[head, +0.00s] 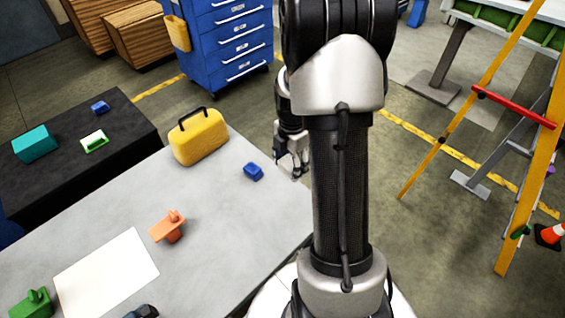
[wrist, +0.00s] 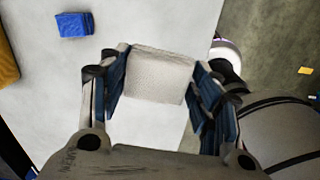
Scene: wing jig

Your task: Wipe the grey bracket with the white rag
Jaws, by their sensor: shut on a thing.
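My gripper (head: 293,164) is shut on the white rag (wrist: 160,75). In the wrist view the rag is a pale, textured block between the two blue-padded fingers. In the head view my gripper hangs by the right edge of the grey table (head: 222,210), right of a small blue block, and my arm hides part of that area. The rag is too small to make out clearly there. I cannot make out a grey bracket in either view. A dark object (head: 142,311) at the bottom edge of the head view is cut off and unclear.
On the table are a yellow case (head: 199,140), the blue block (head: 253,172), an orange part (head: 168,227), a green part (head: 32,304) and a white sheet (head: 105,275). A black bench (head: 120,137) stands left; a yellow ladder (head: 480,90) stands right.

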